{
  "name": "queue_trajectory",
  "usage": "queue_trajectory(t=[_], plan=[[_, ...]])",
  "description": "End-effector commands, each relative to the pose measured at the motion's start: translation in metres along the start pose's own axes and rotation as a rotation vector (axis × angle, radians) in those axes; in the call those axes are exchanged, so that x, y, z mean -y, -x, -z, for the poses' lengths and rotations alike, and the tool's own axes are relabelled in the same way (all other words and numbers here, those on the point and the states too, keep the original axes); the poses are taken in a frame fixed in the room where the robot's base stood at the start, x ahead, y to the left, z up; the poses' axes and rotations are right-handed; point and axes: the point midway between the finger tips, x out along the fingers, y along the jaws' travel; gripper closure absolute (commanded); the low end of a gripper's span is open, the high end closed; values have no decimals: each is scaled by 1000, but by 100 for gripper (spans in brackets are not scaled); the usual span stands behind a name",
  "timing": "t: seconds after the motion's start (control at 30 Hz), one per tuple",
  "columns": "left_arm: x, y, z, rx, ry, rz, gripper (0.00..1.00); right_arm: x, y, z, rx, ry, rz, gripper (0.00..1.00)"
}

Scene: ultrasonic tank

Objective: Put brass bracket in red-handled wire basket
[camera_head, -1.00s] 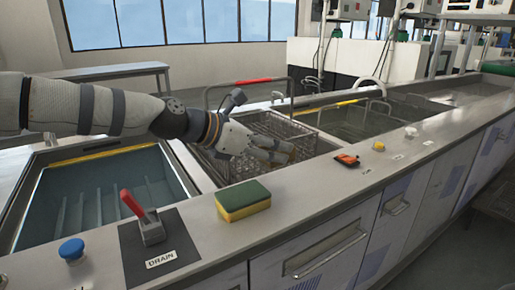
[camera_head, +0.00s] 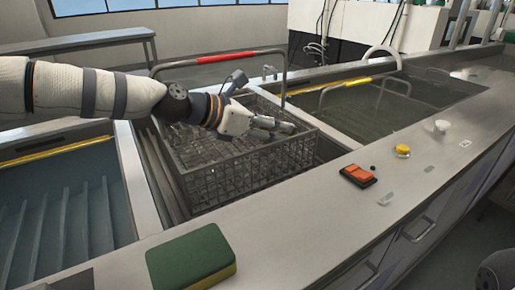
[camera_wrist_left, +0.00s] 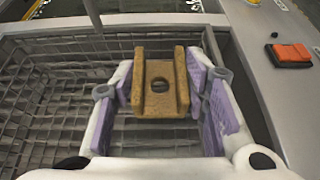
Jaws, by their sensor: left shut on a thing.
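The brass bracket (camera_wrist_left: 160,88) is a brown-gold channel piece with a round hole, held between the purple pads of my left gripper (camera_wrist_left: 165,92) in the left wrist view. In the head view my left gripper (camera_head: 270,126) is over the right part of the red-handled wire basket (camera_head: 235,172), whose red grip (camera_head: 226,57) spans the raised handle. The basket mesh also shows beneath the bracket in the left wrist view (camera_wrist_left: 60,110). The bracket is small and partly hidden by the fingers in the head view. How far it is above the basket floor is unclear.
A yellow-handled basket (camera_head: 345,84) sits in the tank to the right. A green and yellow sponge (camera_head: 190,258) and an orange switch (camera_head: 358,175) are on the steel counter (camera_head: 290,225). An empty blue-grey basin (camera_head: 60,215) is at left.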

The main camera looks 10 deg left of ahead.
Motion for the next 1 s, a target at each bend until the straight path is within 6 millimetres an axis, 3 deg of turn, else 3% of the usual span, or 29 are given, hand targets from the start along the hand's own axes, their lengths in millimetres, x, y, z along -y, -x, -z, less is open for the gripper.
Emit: queue_trajectory(t=[0.3,0.7,0.73,0.77,1.0], plan=[[-1,-23,46,4,1,-1,100,0,-14,-3,27,1,-2,60],[-1,-25,50,6,-2,-2,100,0,-15,-3,28,2,-2,60],[0,-25,52,3,-1,-1,56,0,-15,-3,28,2,-2,60],[0,-25,51,3,-1,-1,50,0,-15,-3,28,2,-2,60],[0,-25,51,3,-2,-1,50,0,-15,-3,28,2,-2,60]])
